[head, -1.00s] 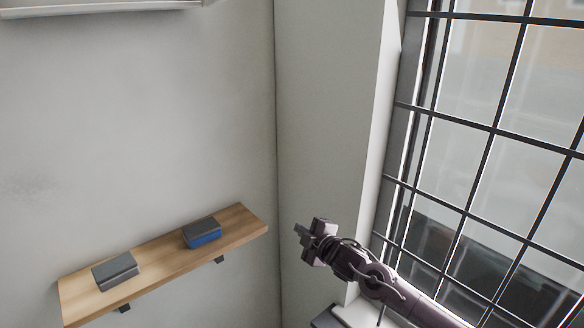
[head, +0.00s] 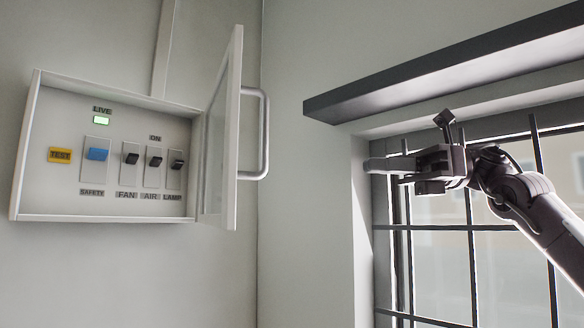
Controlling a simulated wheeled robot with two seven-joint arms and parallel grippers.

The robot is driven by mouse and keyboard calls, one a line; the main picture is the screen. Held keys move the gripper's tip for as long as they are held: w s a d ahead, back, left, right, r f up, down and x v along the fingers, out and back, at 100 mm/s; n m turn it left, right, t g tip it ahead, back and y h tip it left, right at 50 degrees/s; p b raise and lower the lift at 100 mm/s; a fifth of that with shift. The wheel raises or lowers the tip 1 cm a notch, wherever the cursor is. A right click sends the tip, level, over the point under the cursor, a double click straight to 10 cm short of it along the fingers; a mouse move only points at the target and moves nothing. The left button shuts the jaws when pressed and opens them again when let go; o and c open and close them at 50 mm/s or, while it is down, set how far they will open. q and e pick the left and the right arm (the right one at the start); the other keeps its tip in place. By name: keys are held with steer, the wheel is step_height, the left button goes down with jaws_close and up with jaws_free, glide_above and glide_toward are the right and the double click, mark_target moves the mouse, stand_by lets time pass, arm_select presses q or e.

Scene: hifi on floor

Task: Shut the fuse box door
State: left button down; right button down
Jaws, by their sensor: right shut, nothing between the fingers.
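The fuse box (head: 110,208) hangs on the left wall in the head view. Its door (head: 228,130) is hinged on the box's right side and stands wide open, swung out from the wall. A pale bar handle (head: 264,135) sits on the door's outer face. Inside are a yellow TEST button (head: 60,155), a blue SAFETY switch (head: 97,154), dark FAN, AIR and LAMP switches (head: 153,158) and a lit green LIVE light (head: 101,120). My right gripper (head: 378,165) is shut and empty, to the right of the door and handle and apart from them. My left gripper is out of view.
A barred window (head: 440,260) is behind my right arm. A dark ledge (head: 440,70) juts out above the window and above my right gripper. A conduit (head: 163,50) runs up the wall above the box. Open space lies between the handle and my right gripper.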

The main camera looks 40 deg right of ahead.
steer(key=p+x, duration=0.5)
steer(key=x, duration=0.9)
steer(key=shift+w, duration=0.15)
steer(key=shift+d+f, duration=0.1)
steer(key=shift+f, duration=0.05)
